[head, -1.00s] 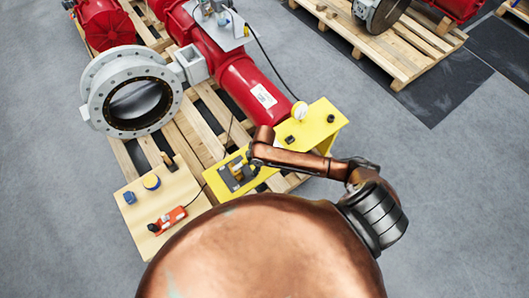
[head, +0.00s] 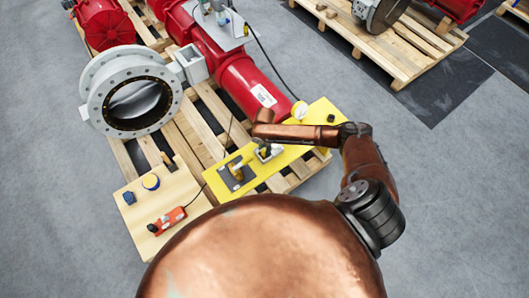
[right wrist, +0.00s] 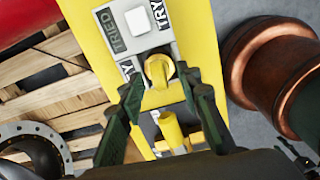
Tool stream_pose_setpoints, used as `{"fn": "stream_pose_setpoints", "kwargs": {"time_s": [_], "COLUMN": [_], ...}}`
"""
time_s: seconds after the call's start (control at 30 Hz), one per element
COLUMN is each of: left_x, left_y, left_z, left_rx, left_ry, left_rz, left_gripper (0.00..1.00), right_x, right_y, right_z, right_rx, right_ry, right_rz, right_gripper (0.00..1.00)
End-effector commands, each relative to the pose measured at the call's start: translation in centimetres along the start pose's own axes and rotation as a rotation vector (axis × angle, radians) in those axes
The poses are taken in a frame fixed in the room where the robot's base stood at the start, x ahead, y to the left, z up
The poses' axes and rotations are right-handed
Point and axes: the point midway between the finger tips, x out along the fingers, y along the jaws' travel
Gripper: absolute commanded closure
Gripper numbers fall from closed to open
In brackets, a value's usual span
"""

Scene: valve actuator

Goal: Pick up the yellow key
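In the right wrist view a yellow key-like piece with a round end (right wrist: 159,70) stands on a light panel lettered TRY and TRIED (right wrist: 150,35). A second yellow piece (right wrist: 171,130) is nearer the camera. My right gripper (right wrist: 157,82) is open, its two dark fingers on either side of the round-ended piece; I cannot tell whether they touch it. In the head view my right gripper (head: 264,148) is over the yellow stand (head: 296,138), partly hiding the panel below it. A yellow-brown piece (head: 237,173) is on a grey plate to its left. My left gripper is not in view.
A wooden board (head: 148,206) at lower left carries a red-orange device (head: 172,216), a blue item (head: 129,198) and a yellow-topped round item (head: 151,182). A red actuator (head: 245,88) and grey flanged valve (head: 128,92) lie on the pallet behind.

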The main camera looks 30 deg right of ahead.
Motion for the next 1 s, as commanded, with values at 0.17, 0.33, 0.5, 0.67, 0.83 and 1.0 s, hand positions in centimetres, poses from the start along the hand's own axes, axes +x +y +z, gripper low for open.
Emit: {"fn": "stream_pose_setpoints", "kwargs": {"time_s": [0.17, 0.33, 0.5, 0.67, 0.83, 1.0], "left_x": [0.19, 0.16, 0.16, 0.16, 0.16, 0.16], "left_y": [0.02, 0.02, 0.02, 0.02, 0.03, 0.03], "left_z": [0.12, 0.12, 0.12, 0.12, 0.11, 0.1], "left_rx": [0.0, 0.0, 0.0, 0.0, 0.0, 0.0], "left_ry": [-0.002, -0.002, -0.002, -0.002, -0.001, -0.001], "left_rz": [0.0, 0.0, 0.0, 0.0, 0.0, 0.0], "left_gripper": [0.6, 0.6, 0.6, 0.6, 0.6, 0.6], "right_x": [1.26, 1.23, 1.21, 1.2, 1.19, 1.19], "right_y": [0.01, 0.02, 0.03, 0.03, 0.02, 0.01], "right_z": [0.09, 0.08, 0.08, 0.09, 0.08, 0.08], "right_rx": [0.001, 0.0, 0.001, 0.001, 0.001, 0.001], "right_ry": [-0.002, -0.002, -0.002, -0.002, -0.002, -0.002], "right_rz": [0.0, 0.001, 0.001, 0.001, 0.001, 0.001], "right_gripper": [0.68, 0.68, 0.78, 0.89, 1.0, 1.0]}}
